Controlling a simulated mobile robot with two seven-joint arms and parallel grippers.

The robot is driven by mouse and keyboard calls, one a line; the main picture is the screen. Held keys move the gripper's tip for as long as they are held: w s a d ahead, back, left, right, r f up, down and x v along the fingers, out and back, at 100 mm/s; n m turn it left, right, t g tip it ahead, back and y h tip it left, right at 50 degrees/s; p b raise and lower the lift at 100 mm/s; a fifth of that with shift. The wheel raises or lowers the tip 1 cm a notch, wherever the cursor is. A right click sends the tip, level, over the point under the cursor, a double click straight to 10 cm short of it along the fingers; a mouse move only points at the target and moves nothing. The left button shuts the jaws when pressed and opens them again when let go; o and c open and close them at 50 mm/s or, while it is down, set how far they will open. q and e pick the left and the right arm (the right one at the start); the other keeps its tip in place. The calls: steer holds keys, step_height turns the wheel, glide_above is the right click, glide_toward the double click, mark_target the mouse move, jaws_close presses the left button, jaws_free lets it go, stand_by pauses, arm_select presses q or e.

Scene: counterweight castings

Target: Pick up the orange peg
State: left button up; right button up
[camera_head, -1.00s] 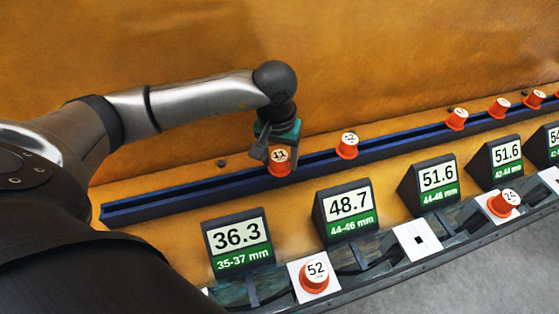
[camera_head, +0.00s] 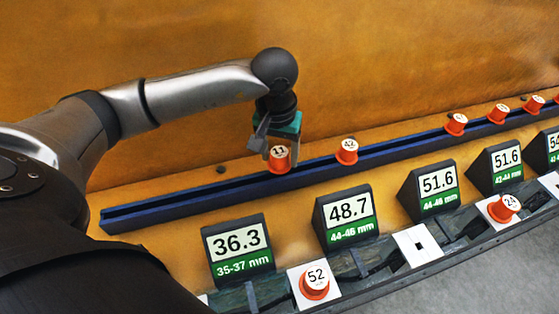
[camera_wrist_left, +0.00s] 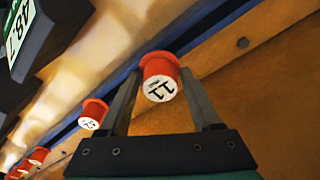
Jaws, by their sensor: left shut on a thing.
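My left gripper (camera_head: 272,148) is shut on the orange peg marked 11 (camera_head: 279,160), at the blue slotted rail (camera_head: 200,201). In the left wrist view the peg (camera_wrist_left: 160,78) sits between the two fingers of my left gripper (camera_wrist_left: 159,88), its white numbered top facing the camera. The peg appears slightly raised at the rail; its lower end is hard to make out. Another orange peg, marked 42 (camera_head: 347,151), stands in the rail to the right and also shows in the left wrist view (camera_wrist_left: 92,114). My right gripper is not in view.
More orange pegs (camera_head: 456,124) stand farther right along the rail. In front are display stands reading 36.3 (camera_head: 237,241) and 48.7 (camera_head: 346,211), and others. A lower row of white plates holds pegs 52 (camera_head: 315,281) and 24 (camera_head: 504,208); one plate (camera_head: 417,245) is empty.

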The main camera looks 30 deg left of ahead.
mark_target(280, 152)
arm_select(q)
step_height(280, 152, up, 17)
steer(key=shift+f, duration=0.1)
stand_by(0.3)
